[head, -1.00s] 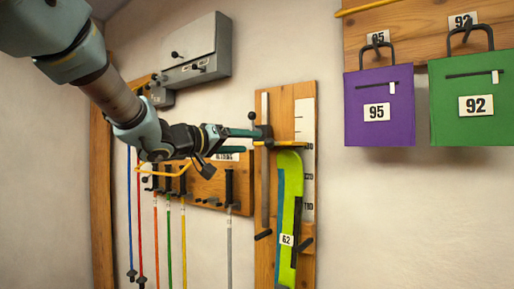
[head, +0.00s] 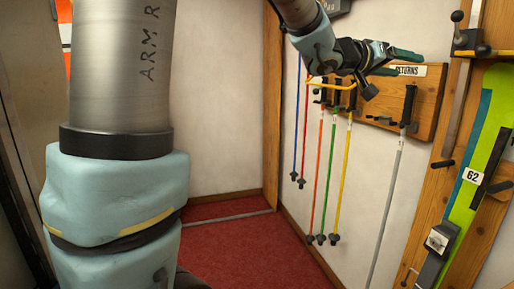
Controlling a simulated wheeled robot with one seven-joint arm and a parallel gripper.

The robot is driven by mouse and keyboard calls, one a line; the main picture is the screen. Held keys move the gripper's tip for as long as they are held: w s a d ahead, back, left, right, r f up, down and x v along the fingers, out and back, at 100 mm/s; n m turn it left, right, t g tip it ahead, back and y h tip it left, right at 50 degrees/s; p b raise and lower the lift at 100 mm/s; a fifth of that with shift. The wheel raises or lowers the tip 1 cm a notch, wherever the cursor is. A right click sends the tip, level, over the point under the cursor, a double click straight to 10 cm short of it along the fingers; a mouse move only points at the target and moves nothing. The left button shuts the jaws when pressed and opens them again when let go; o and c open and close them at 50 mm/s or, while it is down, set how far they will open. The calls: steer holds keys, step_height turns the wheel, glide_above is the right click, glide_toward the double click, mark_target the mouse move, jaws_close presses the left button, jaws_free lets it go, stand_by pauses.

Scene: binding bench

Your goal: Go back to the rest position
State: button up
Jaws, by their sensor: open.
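My gripper (head: 410,64) is at the upper right of the head view, reached out in front of the wall. Its two dark green fingers are apart with nothing between them. It appears in front of the wooden pole rack (head: 424,118) and its RETURNS label (head: 408,70). In the picture, a gap separates the fingertips from the black handle (head: 457,16) on the measuring board. A yellow-orange loop (head: 333,82) shows below my wrist; I cannot tell what it is fixed to.
Several coloured ski poles hang on the rack, including a yellow one (head: 343,180) and a grey one (head: 386,208). A green ski (head: 478,165) marked 62 stands against the wooden board (head: 424,215) at right. Red carpet (head: 255,255) is clear below.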

steer(key=w+a+f+n+t+y, duration=0.25)
steer(key=w+a+f+y, duration=0.3)
steer(key=a+f, duration=0.5)
steer(key=w+a+f+n+t+y, duration=0.3)
steer(key=a+f+y, duration=0.35)
steer(key=a, duration=0.65)
steer(key=s+a+f+n+g+y, duration=0.1)
steer(key=s+a+f+g+y, duration=0.3)
steer(key=a+f, duration=0.8)
steer(key=s+a+f+g, duration=0.2)
steer(key=s+a, duration=0.1)
steer(key=s, duration=0.3)
steer(key=s+a+f+g, duration=0.2)
steer(key=s+a+g, duration=0.1)
steer(key=s, duration=0.3)
steer(key=shift+s+a+f, duration=0.25)
steer(key=shift+a+f, duration=0.1)
steer(key=shift+a, duration=0.1)
steer(key=shift+n, duration=0.25)
